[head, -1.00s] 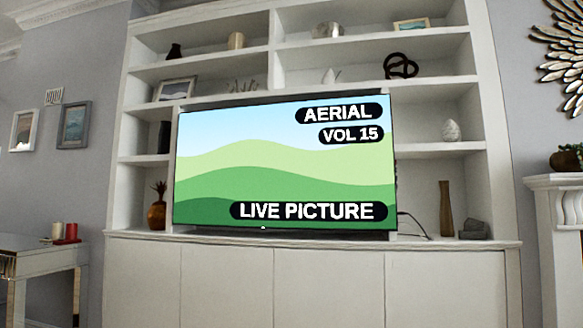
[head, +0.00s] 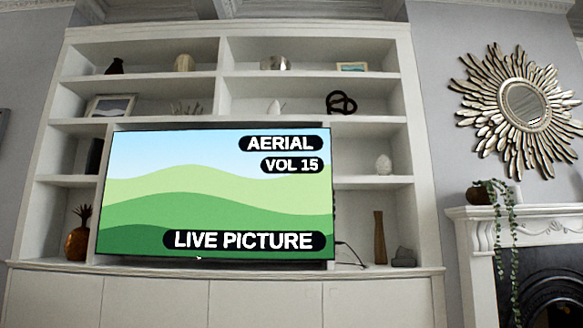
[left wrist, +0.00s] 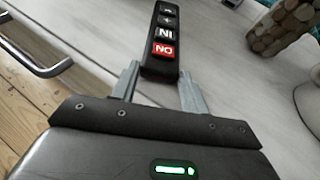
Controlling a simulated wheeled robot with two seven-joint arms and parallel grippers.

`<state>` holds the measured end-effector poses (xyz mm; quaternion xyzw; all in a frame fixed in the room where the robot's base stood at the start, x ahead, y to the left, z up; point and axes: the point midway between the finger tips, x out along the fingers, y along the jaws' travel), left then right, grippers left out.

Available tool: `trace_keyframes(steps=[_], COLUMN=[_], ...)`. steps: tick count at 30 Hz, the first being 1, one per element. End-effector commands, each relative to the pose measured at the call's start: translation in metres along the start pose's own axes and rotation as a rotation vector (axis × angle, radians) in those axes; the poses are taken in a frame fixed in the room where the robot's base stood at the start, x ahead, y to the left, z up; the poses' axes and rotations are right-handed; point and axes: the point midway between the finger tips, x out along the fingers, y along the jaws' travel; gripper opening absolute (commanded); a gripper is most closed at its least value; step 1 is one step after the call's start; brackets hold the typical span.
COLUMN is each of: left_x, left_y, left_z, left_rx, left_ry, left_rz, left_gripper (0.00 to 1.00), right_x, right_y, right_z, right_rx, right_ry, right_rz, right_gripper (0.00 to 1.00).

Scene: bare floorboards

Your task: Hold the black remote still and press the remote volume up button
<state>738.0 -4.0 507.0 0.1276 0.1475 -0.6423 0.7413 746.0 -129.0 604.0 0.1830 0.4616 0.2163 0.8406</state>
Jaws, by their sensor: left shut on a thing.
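The black remote (left wrist: 166,30) shows in the left wrist view, reaching up and away between the fingers. Its button face is toward the camera, with a red button (left wrist: 164,50) nearest me and several dark buttons with white marks beyond. A plus-like mark shows on one dark button (left wrist: 167,18); the far end is at the picture's top edge. My left gripper (left wrist: 160,76) is shut on the remote's near end. The television (head: 215,195) in the head view reads AERIAL, VOL 15 and LIVE PICTURE. My right gripper is in neither view.
A pale wood-grained surface (left wrist: 235,75) lies beyond the remote, with a metal handle (left wrist: 35,60) at left and floorboards (left wrist: 25,120) at lower left. A brown woody object (left wrist: 285,28) stands at upper right. White shelving (head: 375,240) surrounds the television.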

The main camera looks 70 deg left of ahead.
Motion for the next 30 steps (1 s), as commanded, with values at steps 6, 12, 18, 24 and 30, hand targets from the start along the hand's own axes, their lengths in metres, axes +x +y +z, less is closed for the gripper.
trace_keyframes(steps=[6,12,18,24,30], left_x=[0.000,0.000,0.000,-0.009,-0.037], left_y=[0.000,0.000,0.000,0.001,0.001], left_z=[0.000,0.000,0.000,-0.001,0.000], left_rx=[0.000,0.000,0.000,-0.004,0.001], left_ry=[0.000,0.000,0.000,-0.002,-0.001], left_rz=[0.000,0.000,0.000,0.001,0.002], left_gripper=[0.49,0.70,0.70,0.70,0.70], right_x=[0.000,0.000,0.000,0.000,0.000], right_y=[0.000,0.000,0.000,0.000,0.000], right_z=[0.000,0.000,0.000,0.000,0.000], right_rx=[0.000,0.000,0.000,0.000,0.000], right_ry=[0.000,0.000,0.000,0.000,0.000], right_rz=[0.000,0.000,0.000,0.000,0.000], right_gripper=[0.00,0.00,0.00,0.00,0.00])
